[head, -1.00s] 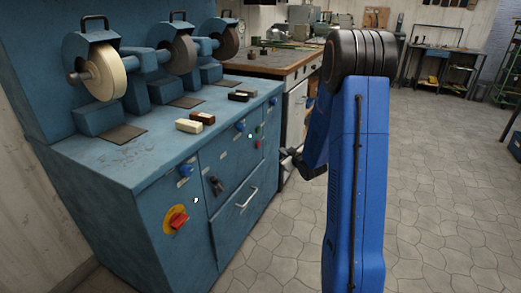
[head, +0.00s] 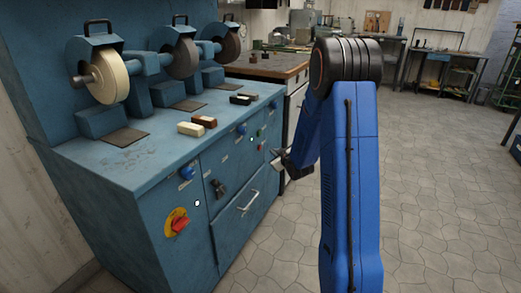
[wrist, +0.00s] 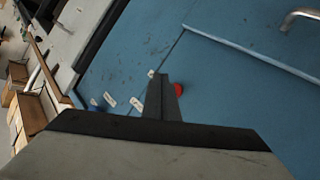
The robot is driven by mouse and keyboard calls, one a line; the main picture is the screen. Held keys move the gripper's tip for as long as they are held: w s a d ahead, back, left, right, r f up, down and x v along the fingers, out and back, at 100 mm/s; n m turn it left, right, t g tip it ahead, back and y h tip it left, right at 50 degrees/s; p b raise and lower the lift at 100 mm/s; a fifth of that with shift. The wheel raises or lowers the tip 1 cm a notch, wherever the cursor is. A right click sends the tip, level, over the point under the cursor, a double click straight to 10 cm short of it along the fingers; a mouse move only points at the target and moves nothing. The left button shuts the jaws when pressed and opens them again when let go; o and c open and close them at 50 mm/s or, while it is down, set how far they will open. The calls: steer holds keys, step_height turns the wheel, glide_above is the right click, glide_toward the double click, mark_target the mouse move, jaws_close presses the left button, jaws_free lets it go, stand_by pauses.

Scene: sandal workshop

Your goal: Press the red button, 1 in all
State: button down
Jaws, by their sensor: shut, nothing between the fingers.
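The red button (head: 258,149) is small and round on the front of the blue grinding cabinet (head: 240,163), below a green button (head: 261,132). My gripper (head: 274,152) is shut and empty, just right of the red button in the head view, its tip pointing at the cabinet front. In the wrist view the red button (wrist: 179,89) shows right beside the shut fingers of my gripper (wrist: 162,78), partly hidden by them. I cannot tell whether the fingers touch it.
A red rotary switch on a yellow plate (head: 178,222), blue knobs (head: 187,173) and a drawer handle (head: 248,203) are on the same front. Grinding wheels (head: 107,82) stand on top. A wooden-topped bench (head: 275,67) is behind. Floor to the right is clear.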

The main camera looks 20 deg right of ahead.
steer(key=shift+w+a, duration=1)
steer(key=shift+w, duration=0.25)
steer(key=shift+w+a, duration=0.15)
stand_by(1.2)
steer(key=shift+w+a, duration=0.15)
steer(key=shift+w, duration=0.1)
steer(key=shift+w+a, duration=0.25)
steer(key=shift+w, duration=0.05)
stand_by(0.9)
steer(key=shift+s+d, duration=0.1)
stand_by(0.4)
steer(key=shift+s+d, duration=0.4)
steer(key=shift+s, duration=0.2)
steer(key=shift+d, duration=0.1)
steer(key=shift+s+d, duration=0.75)
steer(key=shift+s, duration=0.25)
steer(key=shift+s+d, duration=0.7)
steer(key=shift+s, duration=0.25)
